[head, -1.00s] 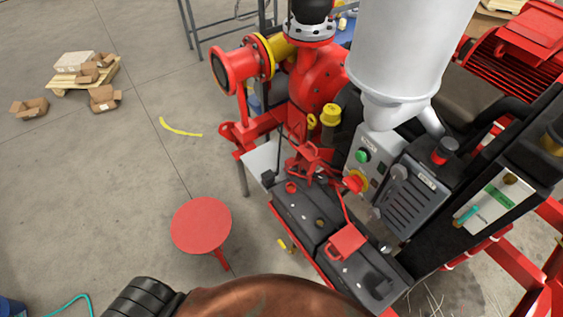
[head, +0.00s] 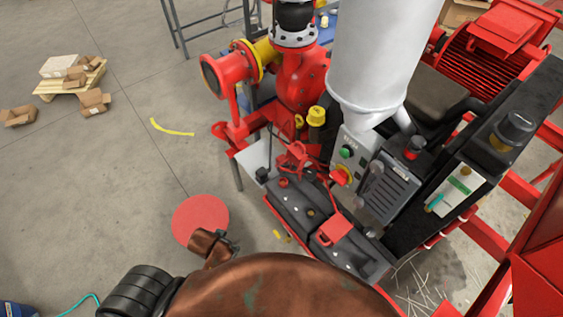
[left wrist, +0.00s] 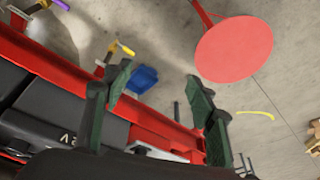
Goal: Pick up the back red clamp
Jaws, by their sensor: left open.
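A red clamp (head: 294,157) sits at the back end of the dark batteries (head: 300,203), with a red cable running forward from it. My left gripper (head: 234,243) is over the front right edge of the red round stool, left of the batteries and apart from the clamp. In the left wrist view its two dark fingers (left wrist: 160,112) are spread with nothing between them. A battery (left wrist: 58,112) shows there at the left; I cannot make out the clamp. My right gripper is in neither view.
The red stool (head: 198,217) stands left of the skid. A red rail (left wrist: 60,70) edges the batteries. The floor at left is mostly clear.

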